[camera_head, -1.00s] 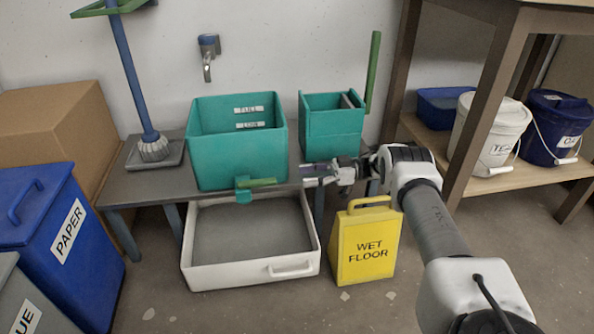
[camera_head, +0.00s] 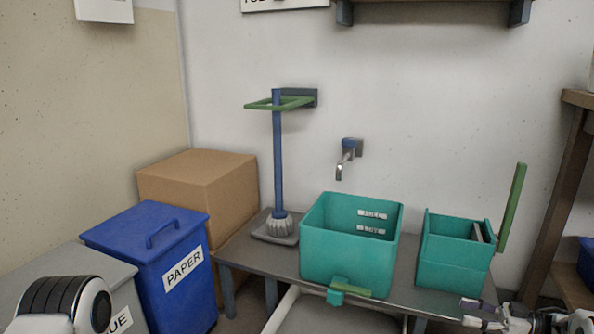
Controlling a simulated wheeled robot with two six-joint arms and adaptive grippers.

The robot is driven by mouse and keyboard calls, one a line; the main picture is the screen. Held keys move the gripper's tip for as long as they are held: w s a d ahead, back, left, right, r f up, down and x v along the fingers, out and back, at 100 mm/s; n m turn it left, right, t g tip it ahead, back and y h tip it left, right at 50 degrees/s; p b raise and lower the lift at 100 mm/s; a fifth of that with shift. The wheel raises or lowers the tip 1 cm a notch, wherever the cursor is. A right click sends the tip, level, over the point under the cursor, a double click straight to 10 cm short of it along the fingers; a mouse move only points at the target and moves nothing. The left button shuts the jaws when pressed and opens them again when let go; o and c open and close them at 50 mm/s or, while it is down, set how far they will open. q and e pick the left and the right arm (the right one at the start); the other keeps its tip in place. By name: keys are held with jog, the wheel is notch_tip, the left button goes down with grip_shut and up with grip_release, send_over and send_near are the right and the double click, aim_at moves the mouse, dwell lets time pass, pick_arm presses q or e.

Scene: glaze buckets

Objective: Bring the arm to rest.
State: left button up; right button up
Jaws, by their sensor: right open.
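My right gripper (camera_head: 472,312) is at the bottom edge, in front of and below the smaller teal bucket (camera_head: 450,262). It is open, with nothing seen between its fingers. Part of my right arm shows at the bottom right corner; the rest is cut off. A rounded white and black link of my left arm (camera_head: 72,300) shows at the bottom left. My left gripper is outside the picture.
A large teal bucket (camera_head: 340,262) with a green tap (camera_head: 350,286) stands on the grey bench (camera_head: 245,256). Behind are a blue post (camera_head: 278,160) and a wall faucet (camera_head: 346,158). A blue paper bin (camera_head: 165,275) and a cardboard box (camera_head: 205,190) stand left; a wooden shelf (camera_head: 555,200) stands right.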

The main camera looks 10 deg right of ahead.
jog(key=w+a+r+m+y+p, duration=0.1)
jog(key=w+a+r+p, duration=0.15)
jog(key=a, duration=0.65)
jog(key=w+a+r+m+y+p, duration=0.15)
jog(key=a+r, duration=0.25)
jog(key=a, duration=0.4)
jog(key=a+f+m+t+h+p, duration=0.35)
jog(key=a+m+h, duration=0.3)
jog(key=a, duration=0.55)
jog(key=s+a+f+m+g+h+p, duration=0.15)
jog(key=s+f+h, duration=0.3)
jog(key=s, duration=0.45)
jog(key=s+f+m+g+h, duration=0.3)
jog(key=s+f, duration=0.3)
jog(key=s, duration=0.3)
jog(key=s+d+f+g+h, duration=0.1)
jog(key=s+d+g+h, duration=0.2)
jog(key=s, duration=0.8)
jog(key=s+d+f+g+h, duration=0.1)
jog(key=s+d+g+h, duration=0.2)
jog(key=s, duration=0.8)
notch_tip(320, 180, up, 38)
jog(key=g+y+p, duration=0.1)
jog(key=p, duration=3.7)
jog(key=shift+w, duration=0.35)
jog(key=shift+d+n+y, duration=0.1)
jog(key=shift+n+y, duration=0.15)
